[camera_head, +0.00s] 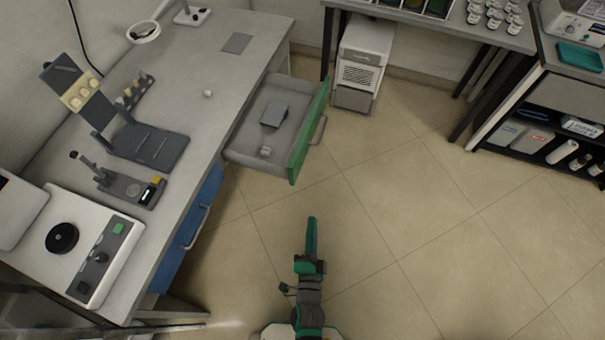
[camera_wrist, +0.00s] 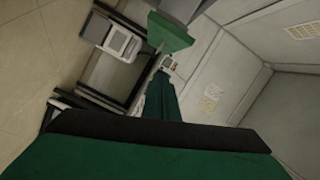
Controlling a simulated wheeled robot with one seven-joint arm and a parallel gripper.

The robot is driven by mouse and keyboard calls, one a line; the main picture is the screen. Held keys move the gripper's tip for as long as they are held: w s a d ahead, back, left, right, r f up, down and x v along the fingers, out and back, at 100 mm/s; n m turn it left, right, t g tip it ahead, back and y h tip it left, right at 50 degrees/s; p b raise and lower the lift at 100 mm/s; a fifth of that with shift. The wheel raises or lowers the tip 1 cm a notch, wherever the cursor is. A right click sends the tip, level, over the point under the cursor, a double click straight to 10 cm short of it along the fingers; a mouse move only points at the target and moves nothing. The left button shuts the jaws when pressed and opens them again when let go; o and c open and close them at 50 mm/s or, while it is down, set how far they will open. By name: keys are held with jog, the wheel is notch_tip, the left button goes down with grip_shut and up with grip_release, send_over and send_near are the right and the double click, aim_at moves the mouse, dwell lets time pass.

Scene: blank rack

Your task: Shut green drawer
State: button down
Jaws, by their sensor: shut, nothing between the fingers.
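The green drawer (camera_head: 309,132) is pulled well out of the grey desk, and its green front with a pale bar handle (camera_head: 321,131) faces right in the head view. A dark grey flat box (camera_head: 274,113) and a small pale item (camera_head: 265,151) lie inside it. My gripper (camera_head: 311,220) is shut and empty. It points up the picture, below and apart from the drawer front, over the floor. In the wrist view the shut fingers (camera_wrist: 160,96) show in the middle, and a green panel, perhaps the drawer front, lies beyond them.
A blue drawer (camera_head: 187,235) sits closed in the desk (camera_head: 195,85), left of my gripper. A white unit (camera_head: 363,62) stands on the floor behind the green drawer. A dark shelf (camera_head: 540,140) stands at right. The tiled floor (camera_head: 400,220) between is clear.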

jog(key=w+a+f+m, duration=0.1)
jog(key=w+a+m, duration=0.1)
jog(key=w, duration=0.7)
jog(key=w+a+f+m, duration=0.1)
jog(key=w+a+m, duration=0.1)
jog(key=w, duration=0.8)
jog(key=shift+a+f+m+t, duration=0.2)
jog(key=shift+m+t, duration=0.1)
jog(key=shift+m, duration=0.1)
